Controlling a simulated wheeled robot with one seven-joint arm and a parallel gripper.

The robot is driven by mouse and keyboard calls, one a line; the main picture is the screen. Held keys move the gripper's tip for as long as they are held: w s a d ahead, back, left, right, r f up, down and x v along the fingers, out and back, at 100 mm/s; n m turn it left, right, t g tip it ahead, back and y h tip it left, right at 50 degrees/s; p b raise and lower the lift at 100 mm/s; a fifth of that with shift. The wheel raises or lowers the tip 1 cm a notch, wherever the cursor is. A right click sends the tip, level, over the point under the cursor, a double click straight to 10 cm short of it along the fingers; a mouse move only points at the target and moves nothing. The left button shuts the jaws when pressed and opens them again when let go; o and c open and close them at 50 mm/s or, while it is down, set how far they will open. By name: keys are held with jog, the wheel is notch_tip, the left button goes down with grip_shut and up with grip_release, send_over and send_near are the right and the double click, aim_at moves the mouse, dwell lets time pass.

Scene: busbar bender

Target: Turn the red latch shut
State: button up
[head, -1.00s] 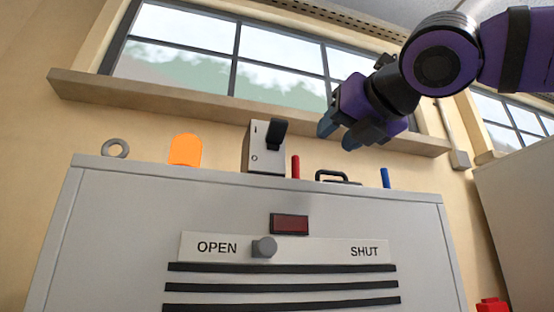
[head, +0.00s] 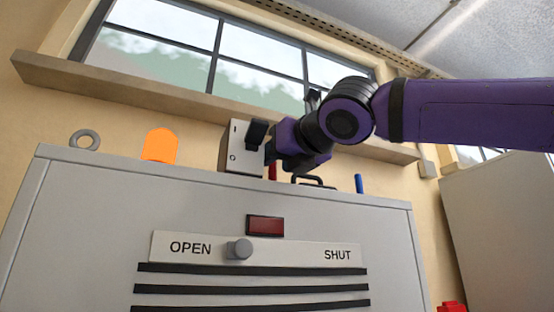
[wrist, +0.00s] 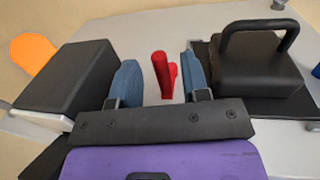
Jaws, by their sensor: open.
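The red latch (wrist: 163,75) stands up from the cabinet top and shows between my two blue fingers in the wrist view. In the head view only a small red part of it (head: 272,172) shows below my gripper (head: 271,153). My gripper (wrist: 157,62) is open, pointing down, with one finger on each side of the latch. A gap shows between the latch and each finger; I cannot tell how far down the fingers reach. The cabinet front (head: 90,215) has a plate marked OPEN and SHUT, with a grey knob (head: 239,248) nearer OPEN.
A grey switch box (head: 238,148) with a black lever stands close left of my gripper. A black block with a handle (wrist: 258,65) is close on the right. An orange piece (head: 160,145), a grey ring (head: 85,139) and a blue peg (head: 359,184) are also on top.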

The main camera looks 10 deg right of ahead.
jog(key=shift+w+a, duration=0.2)
jog(key=shift+w, duration=0.15)
grip_shut()
jog(key=shift+d+n+g+y, duration=0.2)
jog(key=shift+n+g+y, duration=0.1)
jog(key=shift+y, duration=0.1)
jog(key=shift+w+d+n+g+y, duration=0.15)
jog(key=shift+d+n+g+y, duration=0.1)
jog(key=shift+n+g+y, duration=0.45)
jog(key=shift+w+d+n+g+y, duration=0.15)
jog(key=shift+d+n+g+y, duration=0.25)
jog(key=shift+y, duration=0.5)
jog(key=shift+w+d+n+g+y, duration=0.25)
jog(key=shift+w+n+g+y, duration=0.05)
jog(key=shift+n+g+y, duration=0.45)
jog(key=shift+w+d+n+g+y, duration=0.2)
jog(key=shift+w+n+g+y, duration=0.05)
jog(key=shift+n+g+y, duration=0.5)
jog(key=shift+d, duration=0.1)
